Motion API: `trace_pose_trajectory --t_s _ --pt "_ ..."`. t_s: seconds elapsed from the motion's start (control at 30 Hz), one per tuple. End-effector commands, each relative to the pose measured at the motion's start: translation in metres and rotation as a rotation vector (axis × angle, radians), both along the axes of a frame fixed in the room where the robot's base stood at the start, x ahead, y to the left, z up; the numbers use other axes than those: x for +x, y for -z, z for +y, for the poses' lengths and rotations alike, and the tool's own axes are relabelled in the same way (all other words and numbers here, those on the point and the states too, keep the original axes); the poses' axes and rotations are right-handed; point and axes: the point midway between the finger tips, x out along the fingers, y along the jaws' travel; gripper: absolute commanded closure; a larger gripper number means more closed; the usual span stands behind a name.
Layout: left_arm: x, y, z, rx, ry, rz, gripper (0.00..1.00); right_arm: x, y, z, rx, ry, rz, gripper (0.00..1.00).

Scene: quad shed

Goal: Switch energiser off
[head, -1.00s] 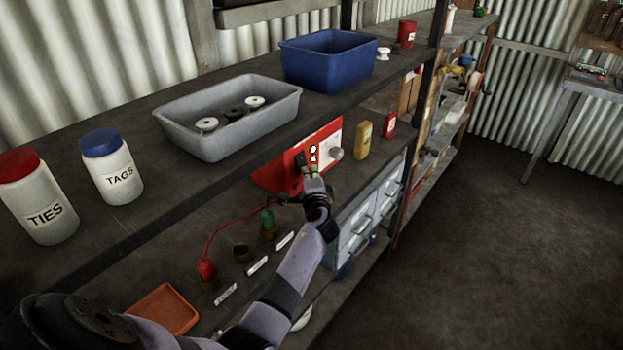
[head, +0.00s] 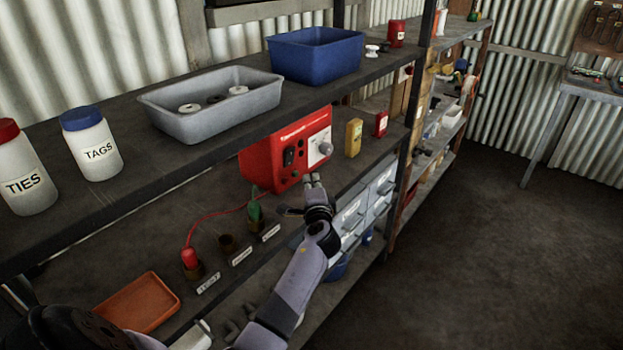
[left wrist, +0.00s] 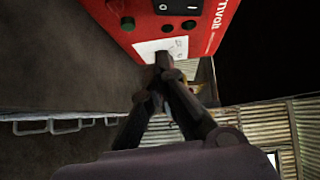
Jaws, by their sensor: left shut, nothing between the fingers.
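The red energiser (head: 262,163) stands on the lower shelf. My left gripper (head: 313,177) is shut and empty, in front of and below the energiser's face. In the left wrist view its fingertips (left wrist: 163,60) overlap the white panel's edge; contact cannot be told. My right gripper is out of view.
An orange tray (head: 138,303) lies lower left. The upper shelf with a grey tub (head: 210,125) overhangs. Yellow (head: 354,138) and red containers stand to the right.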

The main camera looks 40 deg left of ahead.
Motion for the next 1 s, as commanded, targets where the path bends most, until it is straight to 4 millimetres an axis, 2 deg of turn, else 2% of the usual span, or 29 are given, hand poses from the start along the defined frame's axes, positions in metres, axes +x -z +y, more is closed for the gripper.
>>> trace_pose_trajectory --t_s 0.07,0.33,0.5,0.67,1.0 --pt "-0.011 0.006 -0.008 -0.001 -0.001 0.002 1.0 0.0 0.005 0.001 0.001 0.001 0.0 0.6" --pt "-0.044 0.012 -0.037 -0.002 0.0 0.001 1.0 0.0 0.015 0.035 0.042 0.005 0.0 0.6" --pt "-0.055 0.012 -0.044 0.0 -0.002 0.002 1.0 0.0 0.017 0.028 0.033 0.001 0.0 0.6" --pt "-0.056 0.011 -0.046 0.0 -0.002 0.002 1.0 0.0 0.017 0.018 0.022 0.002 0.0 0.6" --pt "-0.056 0.011 -0.046 0.0 -0.002 0.002 1.0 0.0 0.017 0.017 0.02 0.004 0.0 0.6"
